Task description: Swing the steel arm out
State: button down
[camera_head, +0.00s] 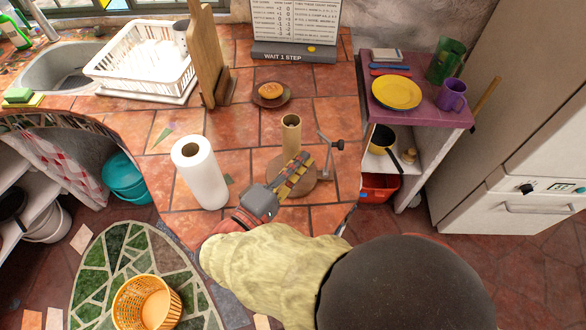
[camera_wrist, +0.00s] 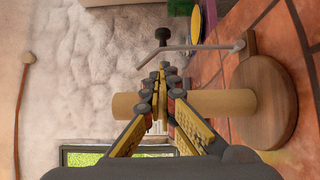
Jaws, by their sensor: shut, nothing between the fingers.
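A round wooden base (camera_head: 275,168) stands on the tiled counter with an upright tan tube (camera_head: 291,137) on it. A thin bent steel arm (camera_head: 323,153) rises at the right edge of the base, with a dark knob (camera_head: 339,144) near its top. The wrist view is turned sideways: the base (camera_wrist: 268,105) is right, the tube (camera_wrist: 225,103) lies across behind my fingers, and the steel arm (camera_wrist: 205,47) runs above them. My gripper (camera_head: 305,160) is shut and empty, in front of the tube, its tips pointing towards the arm but apart from it in the wrist view (camera_wrist: 165,76).
A white paper roll (camera_head: 200,175) stands left of the base, close to my gripper. A bun on a plate (camera_head: 271,95) sits behind the tube. A wooden board (camera_head: 207,55) and dish rack (camera_head: 140,60) are further left. A purple-topped shelf (camera_head: 425,112) stands right of the counter.

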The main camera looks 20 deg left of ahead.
jog(key=shift+b+x, duration=0.45)
jog(key=shift+x, duration=2.05)
jog(key=shift+d, duration=0.1)
